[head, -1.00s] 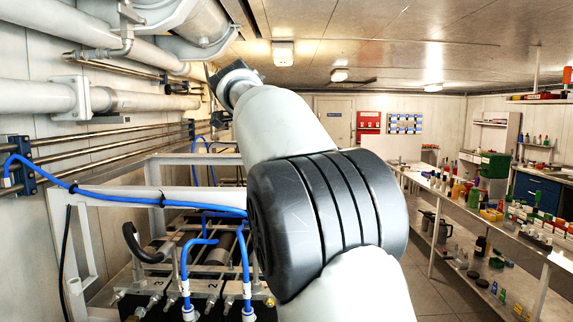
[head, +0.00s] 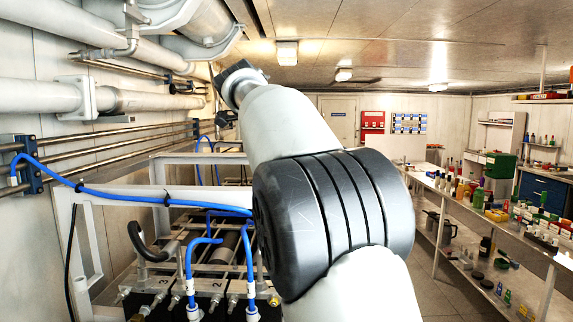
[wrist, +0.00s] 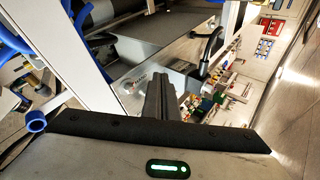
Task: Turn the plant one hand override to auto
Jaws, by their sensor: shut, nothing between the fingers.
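My gripper (wrist: 163,96) shows in the wrist view as dark fingers pressed together. It is shut and empty, and points over the white frame and grey machinery. In the head view my arm crosses the middle and hides part of the plant; the gripper's fingers cannot be made out there. The plant skid (head: 205,270) stands at the lower left, with blue hoses and dark blocks, one marked 2.
A white frame (head: 160,193) surrounds the skid. Blue hoses (head: 130,195) loop across it. Pipes (head: 45,97) run along the left wall. A shelf bench (head: 500,225) with bottles and tools stands at the right. The floor (head: 430,290) between shows clear.

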